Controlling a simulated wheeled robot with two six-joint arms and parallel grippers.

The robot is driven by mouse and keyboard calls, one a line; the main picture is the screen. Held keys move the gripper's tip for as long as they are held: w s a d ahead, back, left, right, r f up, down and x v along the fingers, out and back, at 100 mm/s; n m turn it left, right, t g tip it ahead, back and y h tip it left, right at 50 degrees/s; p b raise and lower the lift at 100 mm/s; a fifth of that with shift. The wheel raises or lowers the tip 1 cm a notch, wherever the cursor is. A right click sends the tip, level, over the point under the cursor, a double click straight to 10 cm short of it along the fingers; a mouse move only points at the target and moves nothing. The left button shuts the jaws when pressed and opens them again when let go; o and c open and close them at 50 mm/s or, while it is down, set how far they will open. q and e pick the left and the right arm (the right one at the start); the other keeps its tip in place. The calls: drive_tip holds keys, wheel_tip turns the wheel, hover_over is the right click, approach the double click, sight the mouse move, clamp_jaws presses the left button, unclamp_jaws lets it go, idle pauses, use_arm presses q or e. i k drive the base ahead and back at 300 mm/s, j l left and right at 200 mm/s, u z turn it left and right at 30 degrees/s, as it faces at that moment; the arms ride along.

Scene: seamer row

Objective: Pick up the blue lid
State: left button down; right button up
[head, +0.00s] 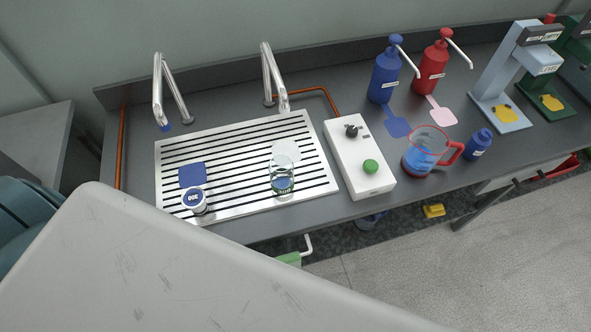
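I see no thing that is clearly a separate blue lid. A small round container (194,201) with a dark blue top bearing white marks stands on the front left of the slotted metal tray (232,201). I cannot tell whether this top is a lid. A clear glass (283,170) with something blue low inside or behind it stands on the right part of the tray. A small blue bottle with a blue cap (485,135) stands on the right of the counter. Neither of my grippers is in view.
The lower left view is blocked.

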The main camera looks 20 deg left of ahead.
sight(193, 198)
drive_tip(key=k+j+u, duration=0.1)
drive_tip(key=u, duration=0.3)
drive_tip(key=j+u, duration=0.2)
drive_tip(key=u, duration=0.25)
drive_tip(key=k+j+u, duration=0.1)
drive_tip(key=u, duration=0.3)
drive_tip(key=i+j, duration=0.05)
